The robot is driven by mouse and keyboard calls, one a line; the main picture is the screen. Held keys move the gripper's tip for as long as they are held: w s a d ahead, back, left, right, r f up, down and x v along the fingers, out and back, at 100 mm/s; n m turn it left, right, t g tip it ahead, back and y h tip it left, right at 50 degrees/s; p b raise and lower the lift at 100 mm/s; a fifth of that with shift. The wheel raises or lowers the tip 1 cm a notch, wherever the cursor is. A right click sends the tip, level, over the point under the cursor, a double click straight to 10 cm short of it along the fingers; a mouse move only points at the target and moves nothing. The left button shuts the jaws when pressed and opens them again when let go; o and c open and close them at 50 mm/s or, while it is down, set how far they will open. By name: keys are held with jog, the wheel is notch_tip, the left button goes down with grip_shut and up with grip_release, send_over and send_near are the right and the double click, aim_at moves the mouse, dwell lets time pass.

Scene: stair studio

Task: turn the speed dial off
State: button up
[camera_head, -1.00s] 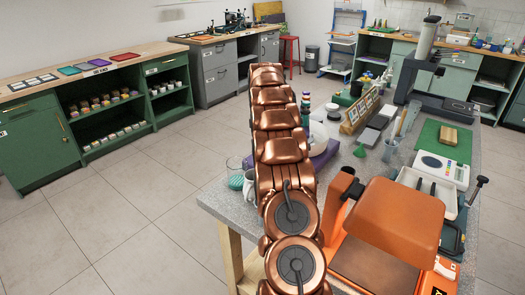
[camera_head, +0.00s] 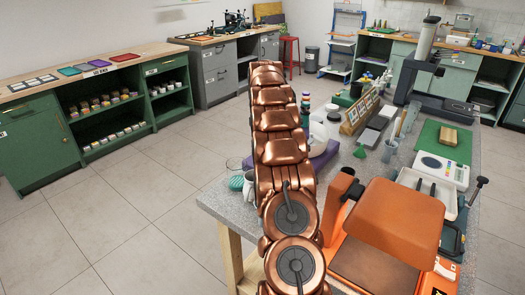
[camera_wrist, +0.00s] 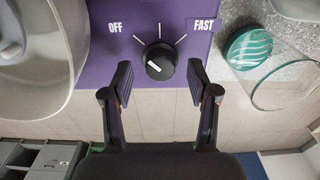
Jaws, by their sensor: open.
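In the wrist view the speed dial (camera_wrist: 160,61) is a round black knob with a white pointer mark on a purple panel (camera_wrist: 112,48). White tick lines fan out above it, with "OFF" printed at left and "FAST" at right. The mark's exact setting is hard to tell. My gripper (camera_wrist: 160,79) is open, one finger to each side and slightly below the knob, with nothing between the fingers. The knob appears apart from both. In the head view part of the purple machine (camera_head: 325,155) shows beside my copper arm; the dial and gripper are hidden there.
A pale bowl (camera_wrist: 35,50) sits close left of the panel and a glass with a teal striped object (camera_wrist: 248,47) close right. In the head view an orange press (camera_head: 390,225) stands on the grey worktop (camera_head: 215,200) right of my arm. Open floor lies left.

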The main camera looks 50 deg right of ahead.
jog(key=shift+r, duration=3.3)
jog(key=shift+w+a+r, duration=0.1)
jog(key=shift+a+r, duration=0.1)
jog(key=shift+a, duration=0.1)
jog(key=s+a+r+p, duration=0.1)
jog(key=s+a+r, duration=0.2)
jog(key=a, duration=0.7)
jog(key=s+a+r+g+p, duration=0.1)
jog(key=s+a+r, duration=0.1)
jog(key=a, duration=0.7)
jog(key=s+a+r, duration=0.3)
jog(key=a, duration=0.7)
jog(key=s+a+f, duration=0.2)
jog(key=s+a, duration=0.3)
jog(key=s, duration=0.4)
jog(key=s+a+f+p, duration=0.1)
jog(key=s+a+f, duration=0.1)
jog(key=s+a, duration=0.4)
jog(key=s+a+f+m+p, duration=0.1)
jog(key=s+a, duration=0.4)
jog(key=s, duration=0.6)
jog(key=shift+s+a+f+g, duration=0.25)
jog(key=shift+s+f+g, duration=0.15)
jog(key=shift+f, duration=0.45)
